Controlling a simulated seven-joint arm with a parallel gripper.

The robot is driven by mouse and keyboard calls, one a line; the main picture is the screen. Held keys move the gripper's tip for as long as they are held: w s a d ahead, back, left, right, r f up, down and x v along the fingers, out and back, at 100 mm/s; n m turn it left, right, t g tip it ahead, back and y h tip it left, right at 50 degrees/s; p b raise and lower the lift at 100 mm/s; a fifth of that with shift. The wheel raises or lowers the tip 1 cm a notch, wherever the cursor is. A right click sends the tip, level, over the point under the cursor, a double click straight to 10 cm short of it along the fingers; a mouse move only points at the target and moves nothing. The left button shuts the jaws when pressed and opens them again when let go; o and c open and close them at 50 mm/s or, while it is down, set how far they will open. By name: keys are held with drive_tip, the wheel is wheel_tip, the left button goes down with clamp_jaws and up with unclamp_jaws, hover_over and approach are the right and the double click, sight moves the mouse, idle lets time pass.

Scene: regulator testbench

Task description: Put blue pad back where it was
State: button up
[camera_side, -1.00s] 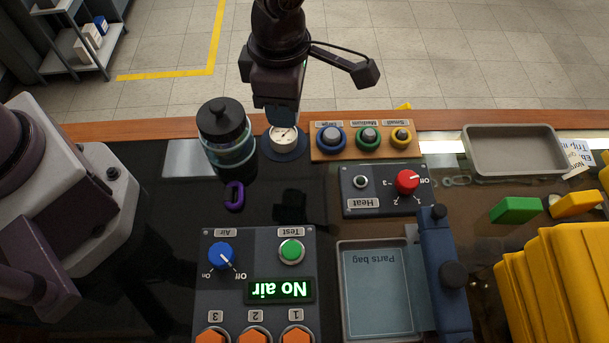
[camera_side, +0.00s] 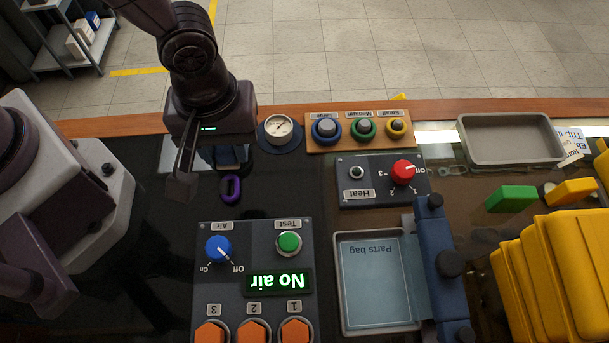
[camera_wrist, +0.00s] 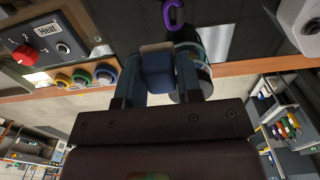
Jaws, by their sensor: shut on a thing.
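The blue pad (camera_wrist: 157,72) shows in the wrist view as a small blue block with a pale tan edge, between the two fingers of my gripper (camera_wrist: 158,78). My gripper is shut on it. In the side view my gripper (camera_side: 228,157) is low at the back left of the bench, left of the gauge, with dark blue parts showing under the wrist. The pad cannot be clearly told from the fingers there. Whether the pad touches anything below is hidden.
A purple clip (camera_side: 230,188) lies just in front. The gauge (camera_side: 279,128) and the ring board (camera_side: 340,142) are to the right. A grey tray (camera_side: 464,150) is farther right.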

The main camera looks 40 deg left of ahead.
drive_tip(key=w+d+f, duration=0.2)
drive_tip(key=w+d, duration=0.1)
drive_tip(key=w, duration=0.1)
hover_over(305, 187)
wheel_tip(305, 187, down, 6)
drive_tip(key=shift+s+a+f, duration=0.1)
drive_tip(key=shift+f, duration=1.6)
drive_tip(key=shift+f, duration=0.2)
drive_tip(key=o, duration=0.8)
drive_tip(key=shift+o, duration=0.2)
drive_tip(key=shift+r, duration=0.15)
